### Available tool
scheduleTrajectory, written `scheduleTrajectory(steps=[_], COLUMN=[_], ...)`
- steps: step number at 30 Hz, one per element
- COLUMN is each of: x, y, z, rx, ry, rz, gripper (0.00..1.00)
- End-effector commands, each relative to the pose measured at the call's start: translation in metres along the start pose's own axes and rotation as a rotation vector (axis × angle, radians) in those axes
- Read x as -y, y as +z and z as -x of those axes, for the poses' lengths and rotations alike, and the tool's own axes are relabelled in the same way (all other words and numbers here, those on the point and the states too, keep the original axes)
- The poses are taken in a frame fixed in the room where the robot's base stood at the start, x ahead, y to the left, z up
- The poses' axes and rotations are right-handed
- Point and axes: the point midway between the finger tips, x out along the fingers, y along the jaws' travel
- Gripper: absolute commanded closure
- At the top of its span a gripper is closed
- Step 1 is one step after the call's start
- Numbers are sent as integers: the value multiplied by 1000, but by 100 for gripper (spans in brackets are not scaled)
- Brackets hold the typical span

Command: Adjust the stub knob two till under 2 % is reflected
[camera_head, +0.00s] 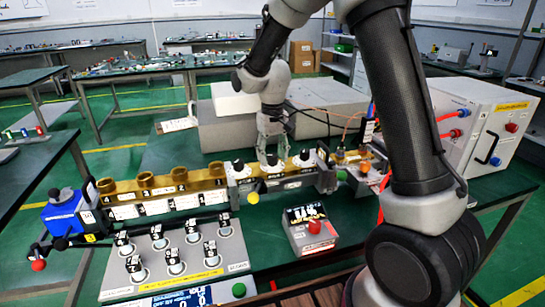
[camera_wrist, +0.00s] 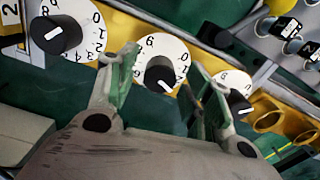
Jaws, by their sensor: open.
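Three black stub knobs on white numbered dials sit in a row on the brass waveguide (camera_head: 205,179). The middle knob (camera_wrist: 160,73), likely stub knob two, has its white pointer line toward the lower right in the wrist view; it also shows in the head view (camera_head: 272,161). My gripper (camera_head: 270,142) is above it, pointing down. In the wrist view my gripper (camera_wrist: 162,66) is open, one finger on each side of the middle dial, with no visible grip. The other knobs are at left (camera_wrist: 58,34) and right (camera_wrist: 238,98). A display (camera_head: 185,299) is cut off and unreadable.
A blue unit (camera_head: 68,215) is at the left end. A large white cabinet (camera_head: 475,130) stands at right.

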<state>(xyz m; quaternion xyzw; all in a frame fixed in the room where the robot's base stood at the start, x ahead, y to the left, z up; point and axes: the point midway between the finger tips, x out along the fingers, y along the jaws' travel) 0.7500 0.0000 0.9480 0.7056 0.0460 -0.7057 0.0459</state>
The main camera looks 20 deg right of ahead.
Motion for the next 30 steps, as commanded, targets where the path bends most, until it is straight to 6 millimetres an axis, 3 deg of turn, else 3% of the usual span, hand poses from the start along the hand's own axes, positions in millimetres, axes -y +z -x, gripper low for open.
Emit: scheduleTrajectory(steps=[11,18,19,23,30], x=[0,0,0,0,0], y=[0,0,0,0,0], z=[-9,-9,-9,-9,-9], rx=[0,0,0,0,0], ry=[0,0,0,0,0], rz=[0,0,0,20,235], gripper=[49,93,95,95,95])
